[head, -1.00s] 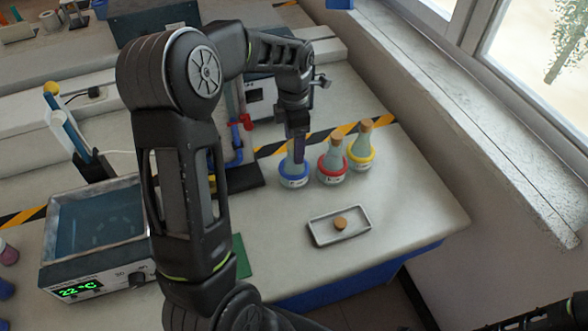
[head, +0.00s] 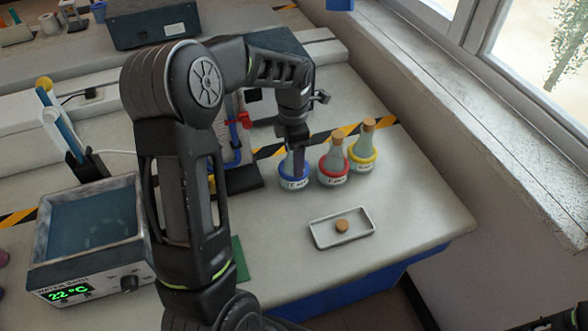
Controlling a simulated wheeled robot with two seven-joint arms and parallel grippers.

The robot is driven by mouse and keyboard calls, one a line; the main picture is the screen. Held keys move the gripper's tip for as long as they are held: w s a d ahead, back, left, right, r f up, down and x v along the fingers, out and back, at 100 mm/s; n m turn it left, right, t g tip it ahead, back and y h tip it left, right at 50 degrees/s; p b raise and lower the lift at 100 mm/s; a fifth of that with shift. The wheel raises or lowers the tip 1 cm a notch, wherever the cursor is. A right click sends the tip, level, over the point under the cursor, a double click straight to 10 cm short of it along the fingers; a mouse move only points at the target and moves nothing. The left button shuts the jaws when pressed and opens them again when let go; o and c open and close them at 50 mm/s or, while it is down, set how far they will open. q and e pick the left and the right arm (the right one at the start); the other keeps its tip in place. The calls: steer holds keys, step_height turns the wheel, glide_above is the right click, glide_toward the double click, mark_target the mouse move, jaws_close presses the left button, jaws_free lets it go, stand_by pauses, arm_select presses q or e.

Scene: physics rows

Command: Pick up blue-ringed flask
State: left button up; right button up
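The blue-ringed flask (head: 294,182) stands upright on the bench, with a blue ring around its lower body and a white label. My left gripper (head: 298,164) points down at its neck from above. The fingers overlap the neck and hide the flask's top, so I cannot tell whether they are closed on it. My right gripper is not in view; only a dark bit of my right arm shows at the bottom right corner.
A red-ringed flask (head: 333,163) and a yellow-ringed flask (head: 363,153), both corked, stand close on the right. A shallow tray (head: 322,238) with a cork (head: 342,226) lies in front. A water bath (head: 128,275) stands at left. The bench's right end is clear.

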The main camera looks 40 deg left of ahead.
arm_select(q)
steer(key=shift+c, duration=0.2)
jaws_close()
stand_by(0.6)
